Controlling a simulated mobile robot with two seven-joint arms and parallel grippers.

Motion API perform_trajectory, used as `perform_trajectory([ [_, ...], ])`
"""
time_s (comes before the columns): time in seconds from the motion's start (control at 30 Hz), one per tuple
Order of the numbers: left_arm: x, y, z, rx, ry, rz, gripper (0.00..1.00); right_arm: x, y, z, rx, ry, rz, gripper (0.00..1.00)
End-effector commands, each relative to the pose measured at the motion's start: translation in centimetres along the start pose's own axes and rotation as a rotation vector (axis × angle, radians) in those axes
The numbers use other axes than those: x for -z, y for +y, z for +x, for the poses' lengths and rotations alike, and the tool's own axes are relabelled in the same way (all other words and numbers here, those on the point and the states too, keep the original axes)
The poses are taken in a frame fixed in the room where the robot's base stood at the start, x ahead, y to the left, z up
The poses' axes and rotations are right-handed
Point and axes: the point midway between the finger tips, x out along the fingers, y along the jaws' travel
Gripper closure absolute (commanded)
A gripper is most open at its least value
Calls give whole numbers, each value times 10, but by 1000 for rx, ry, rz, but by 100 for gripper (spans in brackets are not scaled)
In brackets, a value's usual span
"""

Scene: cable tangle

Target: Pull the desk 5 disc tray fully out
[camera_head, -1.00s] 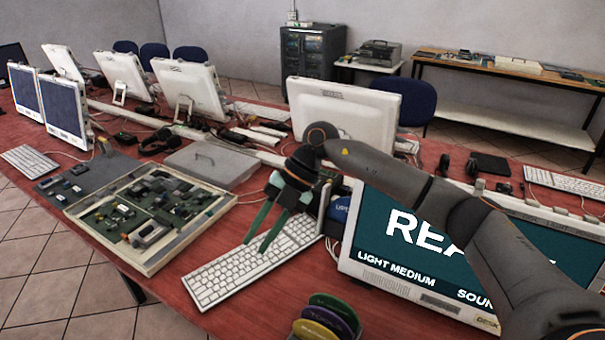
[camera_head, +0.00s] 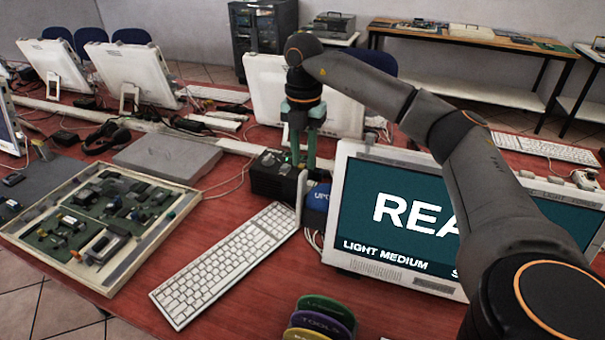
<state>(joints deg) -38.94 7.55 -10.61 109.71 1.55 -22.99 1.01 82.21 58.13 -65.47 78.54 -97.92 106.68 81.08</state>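A black box-shaped unit (camera_head: 272,180), which looks like the disc drive, stands on the red desk left of the large monitor (camera_head: 400,215). A narrow pale upright panel (camera_head: 301,196) is at its right end. I cannot make out the disc tray itself or how far out it is. Whether the fingertips touch the unit is unclear. My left gripper is not in view.
A white keyboard (camera_head: 225,262) lies in front of the unit. A blue disc-like item (camera_head: 318,197) and cables sit between the unit and monitor. Coloured discs (camera_head: 322,318) stand at the front edge. An open case of circuit parts (camera_head: 100,220) lies left.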

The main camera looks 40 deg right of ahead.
Motion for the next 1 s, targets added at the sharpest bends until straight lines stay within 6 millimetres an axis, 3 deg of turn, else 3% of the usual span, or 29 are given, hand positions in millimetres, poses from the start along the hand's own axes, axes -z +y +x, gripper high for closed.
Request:
perform_trajectory([
  [0.1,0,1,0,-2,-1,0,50,0,0,23,3,1,0,72],
  [0.3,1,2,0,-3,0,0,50,0,0,44,1,1,-1,72],
  [0.67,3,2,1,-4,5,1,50,0,0,48,-1,0,-2,72],
  [0.9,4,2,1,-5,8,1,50,0,0,48,-1,1,-2,100],
  [1.0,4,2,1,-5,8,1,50,0,0,48,-1,1,-2,100],
])
